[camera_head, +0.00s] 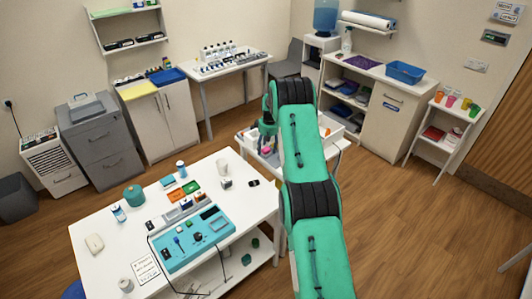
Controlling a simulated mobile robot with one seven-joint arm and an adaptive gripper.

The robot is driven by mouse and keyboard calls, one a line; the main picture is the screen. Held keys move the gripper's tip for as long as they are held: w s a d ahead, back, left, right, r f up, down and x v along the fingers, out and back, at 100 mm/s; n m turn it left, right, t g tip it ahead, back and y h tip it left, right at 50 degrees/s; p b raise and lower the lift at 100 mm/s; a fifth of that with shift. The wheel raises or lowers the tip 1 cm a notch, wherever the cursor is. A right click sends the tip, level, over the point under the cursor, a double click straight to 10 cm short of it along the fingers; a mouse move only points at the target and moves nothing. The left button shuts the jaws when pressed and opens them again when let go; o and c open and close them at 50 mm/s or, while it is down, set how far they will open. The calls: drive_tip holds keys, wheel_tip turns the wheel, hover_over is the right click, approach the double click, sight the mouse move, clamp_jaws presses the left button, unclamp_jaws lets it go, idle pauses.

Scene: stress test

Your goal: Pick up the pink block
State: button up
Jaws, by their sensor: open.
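My green arm reaches away from me across the middle of the view. My gripper (266,143) points down at its far end, over the left part of a small white table (331,155). It is open, and its fingers are small and partly lost against the arm. A small pink thing (267,151), perhaps the pink block, shows right at the fingertips. I cannot tell whether it lies between the fingers or beside them. My arm hides the middle of the small table.
A white tray (336,134) stands on the small table, right of my arm. A white workbench (120,262) with a blue device (180,254) and several small items stands at front left. Wooden floor is clear at right. Cabinets and shelves line the walls.

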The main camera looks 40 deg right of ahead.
sight(265, 149)
idle(0.3)
drive_tip(key=c, duration=1.2)
drive_tip(key=shift+r, duration=0.15)
drive_tip(key=shift+r, duration=0.85)
drive_tip(key=shift+c, duration=0.3)
drive_tip(key=shift+r, duration=0.85)
drive_tip(key=s+a+r, duration=0.1)
drive_tip(key=s+a, duration=0.7)
drive_tip(key=s, duration=0.5)
drive_tip(key=shift+s+a+r, duration=0.15)
drive_tip(key=shift+s, duration=0.1)
